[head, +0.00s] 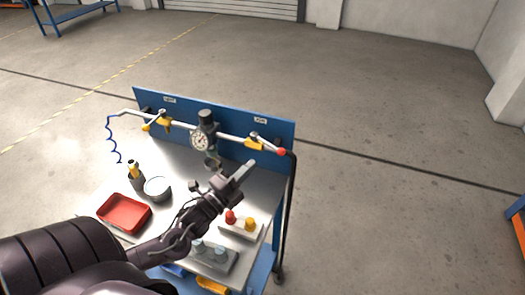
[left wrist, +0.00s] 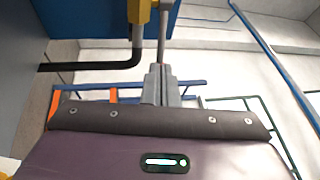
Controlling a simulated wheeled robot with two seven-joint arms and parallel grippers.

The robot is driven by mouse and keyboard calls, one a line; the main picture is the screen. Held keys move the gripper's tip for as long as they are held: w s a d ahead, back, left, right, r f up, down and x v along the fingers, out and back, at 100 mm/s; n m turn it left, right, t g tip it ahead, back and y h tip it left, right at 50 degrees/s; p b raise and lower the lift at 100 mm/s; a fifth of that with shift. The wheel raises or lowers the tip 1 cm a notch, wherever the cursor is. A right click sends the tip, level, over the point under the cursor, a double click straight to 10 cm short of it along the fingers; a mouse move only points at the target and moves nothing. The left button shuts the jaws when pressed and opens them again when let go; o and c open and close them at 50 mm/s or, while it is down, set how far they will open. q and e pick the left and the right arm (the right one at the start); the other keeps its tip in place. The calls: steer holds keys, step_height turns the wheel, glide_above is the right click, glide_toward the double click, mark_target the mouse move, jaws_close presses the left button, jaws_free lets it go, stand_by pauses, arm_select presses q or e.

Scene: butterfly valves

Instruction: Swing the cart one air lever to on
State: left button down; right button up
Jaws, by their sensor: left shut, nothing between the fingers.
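The cart (head: 190,160) has a blue back panel (head: 222,122) with a pale pipe running along it. A yellow valve lever (head: 255,144) sits on the pipe's right part, beneath a small white label (head: 261,121). Another yellow lever (head: 160,125) is at the left, beneath a label (head: 170,99). The lettering is too small to read surely. My left gripper (head: 247,168) is shut and empty, just below and in front of the right lever, apparently apart from it. In the left wrist view its fingers (left wrist: 161,85) are together, with a yellow part (left wrist: 139,11) above them.
A round gauge (head: 201,140) stands mid-pipe. A red tray (head: 124,213), a metal bowl (head: 157,188), a dark cup (head: 136,180) and a block with red and yellow knobs (head: 241,229) are on the cart top. A black hose hangs at the right edge. The floor around is clear.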

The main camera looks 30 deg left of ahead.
mark_target(267, 144)
arm_select(q)
steer(key=p+x, duration=0.1)
steer(key=x, duration=0.5)
steer(key=shift+p, duration=0.4)
arm_select(e)
step_height(267, 144, up, 2)
steer(key=shift+r, duration=0.1)
arm_select(q)
steer(key=shift+w+d, duration=0.1)
